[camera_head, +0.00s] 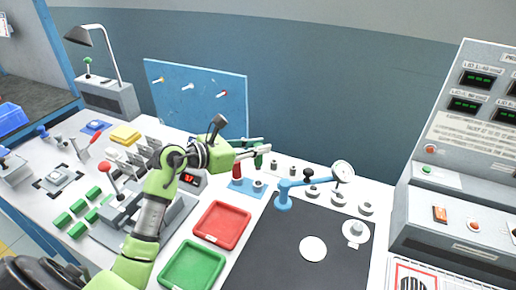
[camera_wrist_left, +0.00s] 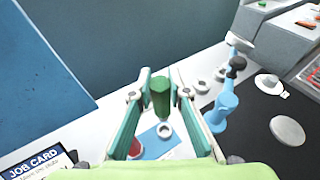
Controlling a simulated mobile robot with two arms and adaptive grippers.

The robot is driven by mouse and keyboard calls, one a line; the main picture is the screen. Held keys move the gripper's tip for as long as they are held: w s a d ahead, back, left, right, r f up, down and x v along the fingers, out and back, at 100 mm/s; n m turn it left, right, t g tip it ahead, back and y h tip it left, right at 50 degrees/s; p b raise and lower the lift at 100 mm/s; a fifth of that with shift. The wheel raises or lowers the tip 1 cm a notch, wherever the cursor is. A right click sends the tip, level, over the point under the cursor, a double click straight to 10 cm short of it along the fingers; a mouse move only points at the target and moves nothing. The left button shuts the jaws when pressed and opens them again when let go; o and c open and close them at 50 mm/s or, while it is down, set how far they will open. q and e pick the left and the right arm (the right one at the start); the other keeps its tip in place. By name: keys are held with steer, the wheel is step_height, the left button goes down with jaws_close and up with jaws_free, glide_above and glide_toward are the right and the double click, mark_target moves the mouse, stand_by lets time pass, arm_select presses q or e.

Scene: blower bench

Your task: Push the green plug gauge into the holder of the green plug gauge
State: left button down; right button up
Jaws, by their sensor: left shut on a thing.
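The green plug gauge (camera_head: 258,159) is held upright between the fingers of my left gripper (camera_head: 256,150). In the left wrist view the green gauge (camera_wrist_left: 160,98) stands between the two fingertips of the gripper (camera_wrist_left: 160,90). A grey ring-shaped holder (camera_head: 258,184) sits on a light blue plate (camera_head: 241,188), below the gauge. The ring (camera_wrist_left: 164,130) shows just under the gauge in the wrist view, and the two look apart. A red plug gauge (camera_head: 237,170) stands on the same plate, left of the ring. My right gripper is not in view.
A blue dial-gauge stand (camera_head: 283,200) is right of the plate, on a black mat (camera_head: 270,240). Several grey rings and cylinders lie behind it. A red tray (camera_head: 222,225) and a green tray (camera_head: 193,266) lie in front. A blue tool board (camera_head: 200,95) stands behind.

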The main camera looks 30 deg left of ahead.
mark_target(258, 169)
arm_select(q)
step_height(258, 169, down, 4)
steer(key=b, duration=0.3)
steer(key=shift+f+b, duration=0.5)
steer(key=shift+f+b, duration=0.45)
steer(key=shift+f, duration=0.15)
stand_by(0.4)
steer(key=shift+f, duration=0.1)
steer(key=shift+f+b, duration=0.45)
steer(key=shift+f, duration=0.15)
